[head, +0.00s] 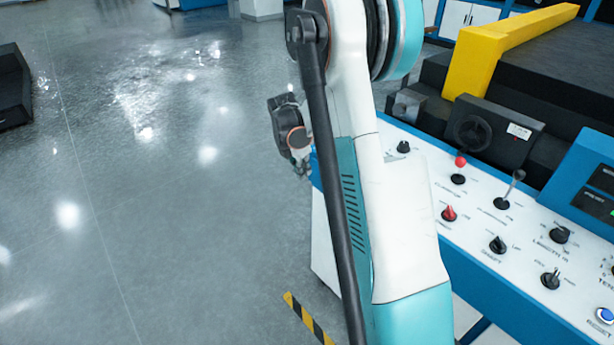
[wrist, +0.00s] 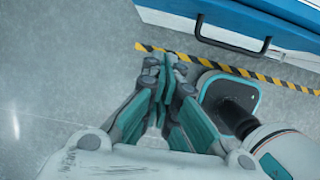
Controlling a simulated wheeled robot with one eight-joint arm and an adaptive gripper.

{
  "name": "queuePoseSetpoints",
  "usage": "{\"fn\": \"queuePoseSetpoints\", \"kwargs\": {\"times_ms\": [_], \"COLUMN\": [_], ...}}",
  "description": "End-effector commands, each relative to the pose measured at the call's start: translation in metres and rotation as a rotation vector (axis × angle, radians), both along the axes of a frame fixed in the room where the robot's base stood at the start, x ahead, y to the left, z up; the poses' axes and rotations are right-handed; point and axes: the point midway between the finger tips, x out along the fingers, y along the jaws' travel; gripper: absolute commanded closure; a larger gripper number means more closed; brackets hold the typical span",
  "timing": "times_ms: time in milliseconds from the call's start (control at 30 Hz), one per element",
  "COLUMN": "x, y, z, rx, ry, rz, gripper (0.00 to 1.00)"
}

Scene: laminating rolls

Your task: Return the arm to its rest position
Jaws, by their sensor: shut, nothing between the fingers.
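My white and teal arm rises through the middle of the head view, in front of the control console. My gripper (head: 302,168) shows small beside the arm, left of the console's end, and is partly hidden behind my arm's dark link. In the wrist view my gripper (wrist: 170,62) has its fingers together over the grey floor, with nothing between them. It is apart from the console and close to the floor tape in that picture. Parts of my own body show at the right of the wrist view.
The control console (head: 425,168) with several knobs and levers stands at the right. Yellow-black tape (head: 305,318) marks the floor, also in the wrist view (wrist: 240,71), near a dark handle (wrist: 232,42). The floor at left is mostly clear.

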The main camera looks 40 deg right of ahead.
Motion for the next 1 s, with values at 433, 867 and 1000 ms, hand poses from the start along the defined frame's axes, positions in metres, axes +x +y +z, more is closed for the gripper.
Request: {"fn": "queuePoseSetpoints", "kwargs": {"times_ms": [433,867,1000], "x": [0.000,-0.023,-0.042], "y": [0.005,0.092,0.129], "z": [0.018,0.124,0.162], "rx": [0.000,0.059,0.111], "ry": [-0.001,-0.229,-0.325], "rz": [-0.002,-0.337,-0.499], "gripper": [1.00,1.00,1.00]}}
